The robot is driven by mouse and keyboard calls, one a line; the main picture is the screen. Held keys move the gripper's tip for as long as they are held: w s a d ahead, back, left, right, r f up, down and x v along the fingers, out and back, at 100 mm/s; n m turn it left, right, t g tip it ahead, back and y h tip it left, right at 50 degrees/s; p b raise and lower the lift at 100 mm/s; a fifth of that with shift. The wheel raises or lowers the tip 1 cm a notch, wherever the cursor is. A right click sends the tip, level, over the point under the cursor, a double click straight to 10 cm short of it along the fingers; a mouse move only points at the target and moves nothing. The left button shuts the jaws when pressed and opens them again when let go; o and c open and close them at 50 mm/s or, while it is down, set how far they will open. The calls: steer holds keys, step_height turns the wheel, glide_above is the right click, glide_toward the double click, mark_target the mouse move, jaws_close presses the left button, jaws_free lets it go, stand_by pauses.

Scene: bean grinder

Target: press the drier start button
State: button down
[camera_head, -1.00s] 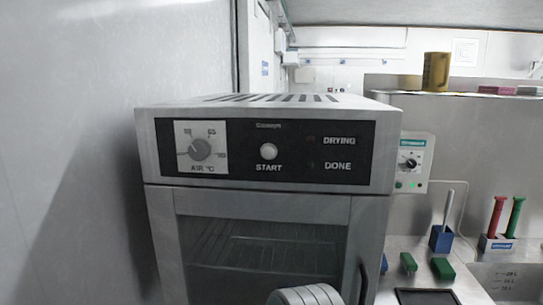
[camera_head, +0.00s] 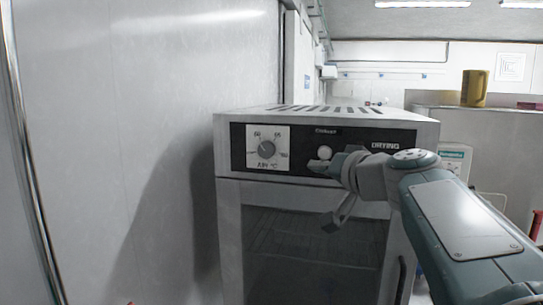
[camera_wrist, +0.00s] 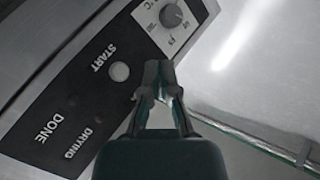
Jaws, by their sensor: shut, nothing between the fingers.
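The drier (camera_head: 228,200) is a grey box with a dark front panel and a glazed door. In the wrist view the button (camera_wrist: 119,71) lies beside the word START. My gripper (camera_head: 319,166) is shut and empty in front of the panel, just below the button in the head view. In the wrist view my gripper's tips (camera_wrist: 158,68) are right of the button, between it and the dial; I cannot tell whether they touch the panel. My gripper hides the START label in the head view.
A temperature dial (camera_head: 267,149) sits left of the button. The drier's door handle (camera_head: 401,278) is at its lower right. A plain wall (camera_head: 130,130) closes off the left side. A yellow container (camera_head: 475,88) stands on a ledge at the right.

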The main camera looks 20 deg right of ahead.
mark_target(319, 154)
steer(key=shift+w+d, duration=0.95)
steer(key=shift+w, duration=0.3)
steer(key=shift+w+d, duration=1)
steer(key=shift+w, duration=0.2)
steer(key=shift+w+d, duration=0.95)
steer(key=shift+w, duration=0.3)
steer(key=shift+a, duration=0.15)
steer(key=shift+w, duration=0.15)
steer(key=shift+w+d, duration=0.15)
steer(key=shift+d, duration=0.15)
steer(key=shift+w+d, duration=0.25)
steer(key=shift+w, duration=0.15)
steer(key=shift+s, duration=0.1)
steer(key=shift+s+a, duration=0.5)
steer(key=shift+s, duration=0.15)
